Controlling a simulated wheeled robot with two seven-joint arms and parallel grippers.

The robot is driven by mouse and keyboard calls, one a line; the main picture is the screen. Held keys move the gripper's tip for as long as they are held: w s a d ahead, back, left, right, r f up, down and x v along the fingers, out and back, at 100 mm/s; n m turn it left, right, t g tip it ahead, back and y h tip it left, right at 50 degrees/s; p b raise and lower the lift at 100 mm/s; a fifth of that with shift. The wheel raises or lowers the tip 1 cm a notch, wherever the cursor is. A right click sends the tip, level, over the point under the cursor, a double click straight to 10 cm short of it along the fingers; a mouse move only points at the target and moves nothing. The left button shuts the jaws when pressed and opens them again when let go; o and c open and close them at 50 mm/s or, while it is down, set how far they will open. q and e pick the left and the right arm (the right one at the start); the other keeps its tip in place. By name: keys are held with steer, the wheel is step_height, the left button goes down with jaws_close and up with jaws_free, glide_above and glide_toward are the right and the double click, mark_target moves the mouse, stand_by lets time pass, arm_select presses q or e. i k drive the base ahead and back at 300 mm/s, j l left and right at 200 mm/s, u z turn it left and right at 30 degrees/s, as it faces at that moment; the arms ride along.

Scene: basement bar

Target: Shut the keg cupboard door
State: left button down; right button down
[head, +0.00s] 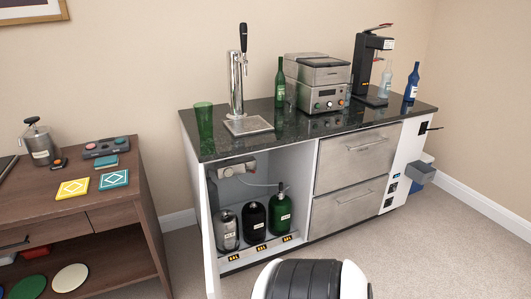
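The keg cupboard (306,170) is the open left bay of a white bar cabinet with a dark stone top. Its white door (209,240) stands open at the left side of the bay, swung out toward me and seen nearly edge-on. The door's lower end runs to the bottom of the picture. Inside stand a grey keg (227,230), a black keg (254,222) and a green keg (280,212), with a metal unit (236,168) above them. Neither of my grippers is in view.
A brown wooden table (145,200) stands to the left, with a carpet gap between it and the door. Steel drawers (350,183) fill the cabinet's middle. A beer tap (237,85), bottles and machines stand on the counter. Carpet is clear at the right.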

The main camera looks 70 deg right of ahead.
mark_target(210, 281)
steer(key=i+z, duration=0.2)
steer(key=z, duration=0.3)
steer(key=i+z, duration=0.2)
steer(key=z, duration=0.3)
steer(key=i+j+z, duration=0.15)
steer(key=z, duration=0.35)
steer(key=i+j+z, duration=0.15)
steer(key=z, duration=0.35)
steer(key=j+z, duration=0.35)
steer(key=z, duration=0.15)
steer(key=i, duration=0.05)
